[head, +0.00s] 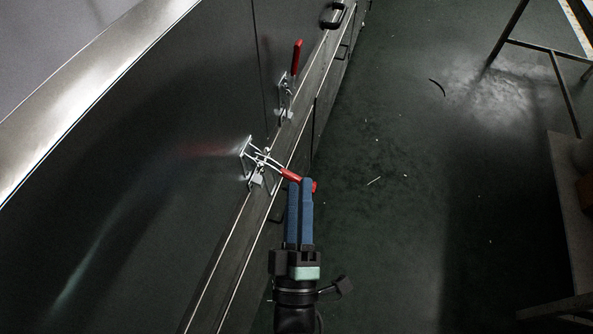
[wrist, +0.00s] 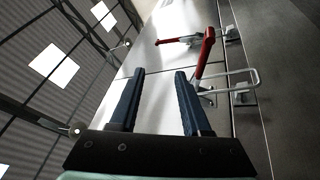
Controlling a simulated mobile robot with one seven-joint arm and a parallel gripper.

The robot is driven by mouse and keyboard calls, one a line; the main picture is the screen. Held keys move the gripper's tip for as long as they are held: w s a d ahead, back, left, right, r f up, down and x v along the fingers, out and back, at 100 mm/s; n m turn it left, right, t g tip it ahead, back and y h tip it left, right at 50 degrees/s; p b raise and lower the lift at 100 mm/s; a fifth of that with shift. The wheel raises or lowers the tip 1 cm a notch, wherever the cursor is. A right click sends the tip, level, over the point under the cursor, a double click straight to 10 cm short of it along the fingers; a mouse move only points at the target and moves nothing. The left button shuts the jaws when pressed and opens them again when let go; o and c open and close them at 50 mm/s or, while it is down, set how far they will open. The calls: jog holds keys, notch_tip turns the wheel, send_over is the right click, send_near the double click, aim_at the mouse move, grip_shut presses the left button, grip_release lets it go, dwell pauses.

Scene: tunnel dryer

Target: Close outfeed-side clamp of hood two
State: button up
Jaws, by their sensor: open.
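The near toggle clamp (head: 258,165) is on the dark side panel in the head view. Its red handle (head: 289,174) sticks out from the panel to the right, and its wire loop reaches toward the bracket above. In the wrist view this red handle (wrist: 204,55) stands beyond the right finger, with the wire loop (wrist: 243,82) beside it. My gripper (head: 300,181) has its blue fingers at the handle's end, partly hiding it in the head view. In the wrist view my gripper (wrist: 160,72) is open, with nothing between the fingers. I cannot tell whether a finger touches the handle.
A second clamp (head: 285,100) with a raised red handle (head: 297,57) is farther along the panel. The green floor (head: 380,215) to the right is mostly clear. A metal frame (head: 560,70) stands far right.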

aim_at(285, 173)
jog(key=s+f+n+b, duration=0.1)
jog(key=s+f+b, duration=0.15)
jog(key=f, duration=0.55)
jog(key=p+x, duration=0.1)
jog(key=x, duration=1.1)
jog(key=shift+r, duration=0.2)
grip_shut()
dwell(0.5)
